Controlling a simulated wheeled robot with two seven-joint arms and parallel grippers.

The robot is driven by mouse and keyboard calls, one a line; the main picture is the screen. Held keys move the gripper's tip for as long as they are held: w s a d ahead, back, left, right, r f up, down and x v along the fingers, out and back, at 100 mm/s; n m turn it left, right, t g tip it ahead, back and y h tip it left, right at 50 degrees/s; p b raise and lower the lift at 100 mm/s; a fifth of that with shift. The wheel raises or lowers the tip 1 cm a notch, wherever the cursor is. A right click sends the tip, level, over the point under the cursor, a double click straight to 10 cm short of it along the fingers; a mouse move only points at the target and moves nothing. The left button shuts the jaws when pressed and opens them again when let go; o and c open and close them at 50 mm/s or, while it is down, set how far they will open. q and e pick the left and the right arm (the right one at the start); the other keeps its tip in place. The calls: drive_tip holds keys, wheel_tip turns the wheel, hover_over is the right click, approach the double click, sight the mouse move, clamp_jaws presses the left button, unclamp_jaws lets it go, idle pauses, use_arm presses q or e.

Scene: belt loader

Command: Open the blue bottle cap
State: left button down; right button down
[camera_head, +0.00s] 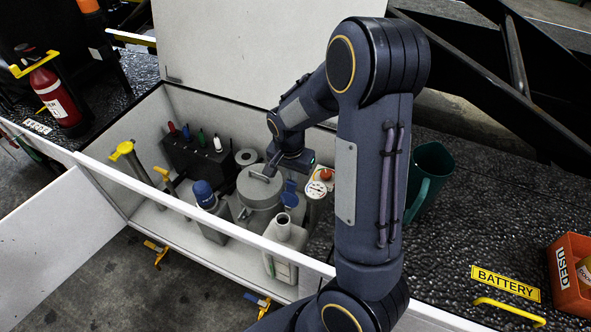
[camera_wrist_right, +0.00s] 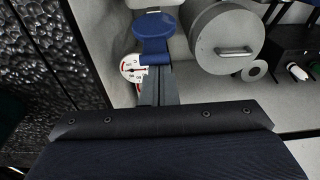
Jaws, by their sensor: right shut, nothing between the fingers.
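A blue round cap piece (camera_head: 290,192) with a tab stands behind the open neck of a pale grey bottle (camera_head: 284,246) in the head view. A blue cap with a strap (camera_wrist_right: 155,25) also shows just beyond my fingers in the right wrist view. Whether it is joined to the bottle is unclear. Another grey bottle with a dark blue cap (camera_head: 203,190) stands to the left. My right gripper (camera_head: 271,167) is over the bin beside the grey lidded can (camera_head: 258,192). Its fingers (camera_wrist_right: 158,72) are shut and empty, close to the blue strap; contact is unclear. My left gripper is out of view.
A white bin (camera_head: 200,262) surrounds the bottles. A dial gauge (camera_head: 316,189) is right of the blue piece. A dark rack with coloured pens (camera_head: 190,155) and a yellow-handled post (camera_head: 125,150) stand at the left. A green cup (camera_head: 432,165) is outside, right of my arm.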

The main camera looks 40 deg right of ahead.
drive_tip(key=shift+a, duration=0.15)
drive_tip(key=r, duration=0.8)
drive_tip(key=shift+s+a, duration=0.25)
drive_tip(key=shift+a, duration=0.05)
drive_tip(key=s+a+r+n+t+y, duration=0.2)
drive_tip(key=s+a+r+n, duration=0.2)
drive_tip(key=s, duration=0.4)
drive_tip(key=s+a+r+n+t+y, duration=0.2)
drive_tip(key=s+a+r+n+t, duration=0.1)
drive_tip(key=s+a+n, duration=0.4)
drive_tip(key=s+a+r, duration=0.1)
drive_tip(key=s, duration=0.1)
drive_tip(key=shift+s+a+y, duration=0.2)
drive_tip(key=shift+s+y, duration=0.1)
drive_tip(key=shift+y, duration=0.1)
